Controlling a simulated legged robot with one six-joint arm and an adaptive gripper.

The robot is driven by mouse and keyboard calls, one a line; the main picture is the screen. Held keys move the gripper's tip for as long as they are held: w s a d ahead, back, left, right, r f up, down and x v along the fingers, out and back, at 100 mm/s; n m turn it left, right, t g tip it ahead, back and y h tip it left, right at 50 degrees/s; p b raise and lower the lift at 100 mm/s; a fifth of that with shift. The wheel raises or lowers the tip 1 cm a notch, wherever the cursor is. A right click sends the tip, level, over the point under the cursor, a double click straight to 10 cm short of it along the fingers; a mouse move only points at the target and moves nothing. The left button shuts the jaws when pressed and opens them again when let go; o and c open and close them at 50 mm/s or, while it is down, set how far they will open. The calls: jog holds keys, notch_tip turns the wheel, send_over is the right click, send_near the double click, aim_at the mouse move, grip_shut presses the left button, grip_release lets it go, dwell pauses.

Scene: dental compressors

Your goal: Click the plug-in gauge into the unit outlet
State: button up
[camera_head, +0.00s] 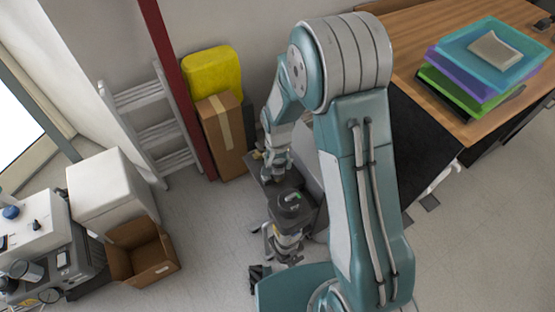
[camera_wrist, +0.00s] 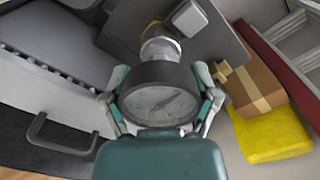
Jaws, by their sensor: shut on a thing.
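The plug-in gauge (camera_wrist: 158,98) has a dark round body and a pale dial with a needle. It sits between the two fingers of my gripper (camera_wrist: 160,100), which is shut on its sides in the wrist view. A silvery fitting (camera_wrist: 160,45) shows just beyond the gauge, against the dark grey unit (camera_wrist: 125,28); I cannot tell whether the two are joined. In the head view my gripper (camera_head: 276,172) is low over the unit (camera_head: 314,190), and the gauge cannot be made out there. The outlet itself is not clearly visible.
A cardboard box (camera_head: 220,135) and yellow item (camera_head: 212,72) stand behind, near a red post (camera_head: 180,80). A brass-coloured part (camera_wrist: 221,71) is close to the right finger. A dark handle (camera_wrist: 62,136) juts at left. Open floor lies at left of the unit.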

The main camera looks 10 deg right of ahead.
jog(key=o, duration=1.1)
notch_tip(320, 180, up, 12)
jog(key=shift+f, duration=0.1)
